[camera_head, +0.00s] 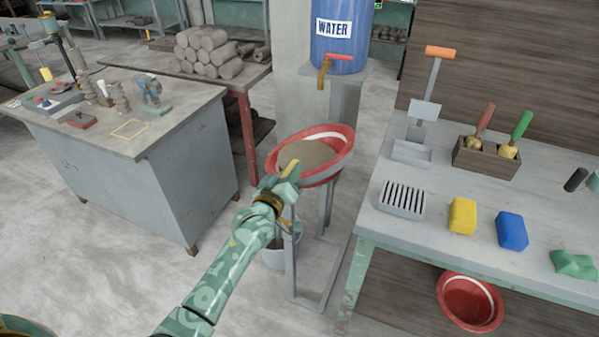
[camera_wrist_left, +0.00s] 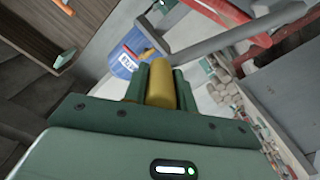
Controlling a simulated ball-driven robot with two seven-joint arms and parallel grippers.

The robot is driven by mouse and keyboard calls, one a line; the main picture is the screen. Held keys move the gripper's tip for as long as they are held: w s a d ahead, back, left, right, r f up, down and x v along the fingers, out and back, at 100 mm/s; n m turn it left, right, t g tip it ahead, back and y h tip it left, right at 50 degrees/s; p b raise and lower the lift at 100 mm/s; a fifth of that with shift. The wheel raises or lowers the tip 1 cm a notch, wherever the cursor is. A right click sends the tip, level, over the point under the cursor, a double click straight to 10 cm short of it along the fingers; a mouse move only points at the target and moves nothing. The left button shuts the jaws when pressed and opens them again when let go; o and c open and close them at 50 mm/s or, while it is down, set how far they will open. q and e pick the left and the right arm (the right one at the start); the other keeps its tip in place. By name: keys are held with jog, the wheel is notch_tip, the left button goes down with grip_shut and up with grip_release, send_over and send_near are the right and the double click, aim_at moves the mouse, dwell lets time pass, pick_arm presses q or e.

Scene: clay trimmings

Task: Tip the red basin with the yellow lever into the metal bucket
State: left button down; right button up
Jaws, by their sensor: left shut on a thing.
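The red basin (camera_head: 345,158) sits on a grey metal stand (camera_head: 325,262) below the water barrel. It holds a grey-brown mass, and its rim looks tilted down to the left. My left gripper (camera_head: 284,180) is at the basin's near left side, shut on the yellow lever (camera_head: 292,168). In the left wrist view the yellow lever (camera_wrist_left: 161,84) lies between the two green fingers. The metal bucket (camera_head: 272,258) stands on the floor under the stand's left side, partly hidden by my left arm. My right gripper is not in view.
A blue water barrel (camera_head: 343,45) with a tap stands behind the basin. A workbench (camera_head: 400,225) with a yellow sponge (camera_head: 462,216), a blue sponge (camera_head: 511,231) and tools is at right. Another red basin (camera_head: 468,302) sits under it. A grey cabinet (camera_head: 120,185) is at left.

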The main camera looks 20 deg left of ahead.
pick_arm(q)
jog(key=shift+a+r+n+p, duration=0.2)
jog(key=shift+a+n+p, duration=0.25)
jog(key=shift+a, duration=0.4)
jog(key=c, duration=1.1)
grip_release()
jog(key=s+p, duration=0.1)
jog(key=s, duration=0.4)
jog(key=s+p, duration=0.1)
jog(key=s, duration=0.5)
jog(key=s+p, duration=0.1)
jog(key=s, duration=0.4)
jog(key=shift+s+a+p, duration=0.15)
jog(key=shift+a+p, duration=0.15)
jog(key=shift+p, duration=0.05)
